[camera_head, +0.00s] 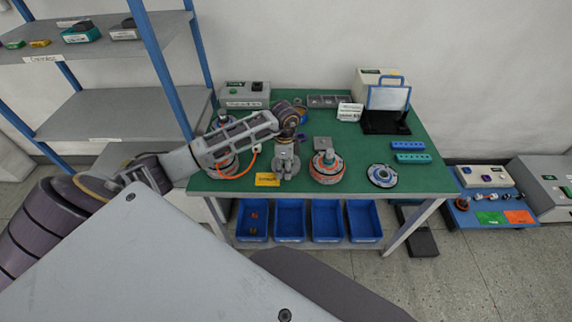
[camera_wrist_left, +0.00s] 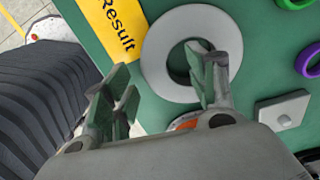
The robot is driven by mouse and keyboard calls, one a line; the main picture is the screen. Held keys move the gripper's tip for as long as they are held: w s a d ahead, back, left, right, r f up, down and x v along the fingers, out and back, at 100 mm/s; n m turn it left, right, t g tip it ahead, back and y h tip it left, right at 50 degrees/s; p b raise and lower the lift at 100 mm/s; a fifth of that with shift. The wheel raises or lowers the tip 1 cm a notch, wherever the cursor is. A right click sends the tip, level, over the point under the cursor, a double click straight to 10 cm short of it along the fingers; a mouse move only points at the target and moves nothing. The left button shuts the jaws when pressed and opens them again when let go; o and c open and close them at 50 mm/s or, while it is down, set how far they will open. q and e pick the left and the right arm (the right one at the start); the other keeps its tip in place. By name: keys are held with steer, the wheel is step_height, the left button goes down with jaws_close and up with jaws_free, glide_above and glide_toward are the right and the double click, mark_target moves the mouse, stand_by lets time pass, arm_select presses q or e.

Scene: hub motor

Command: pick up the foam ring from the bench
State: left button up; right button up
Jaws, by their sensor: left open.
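The foam ring, a flat pale grey-white ring (camera_wrist_left: 192,20), lies on the green bench top in the left wrist view. In the head view my own gripper and arm largely hide that spot. My left gripper (camera_head: 287,166) points down over the front of the bench. My right gripper is not in view.
A yellow "Result" label (camera_wrist_left: 112,28) lies beside the ring. Purple (camera_wrist_left: 297,4) and green (camera_wrist_left: 310,60) rings lie to the right. In the head view a motor assembly (camera_head: 327,168) and a round disc part (camera_head: 382,175) stand right of the gripper. Blue bins (camera_head: 290,219) sit below.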

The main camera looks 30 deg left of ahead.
arm_select(q)
steer(key=shift+f, duration=0.8)
steer(key=c, duration=0.8)
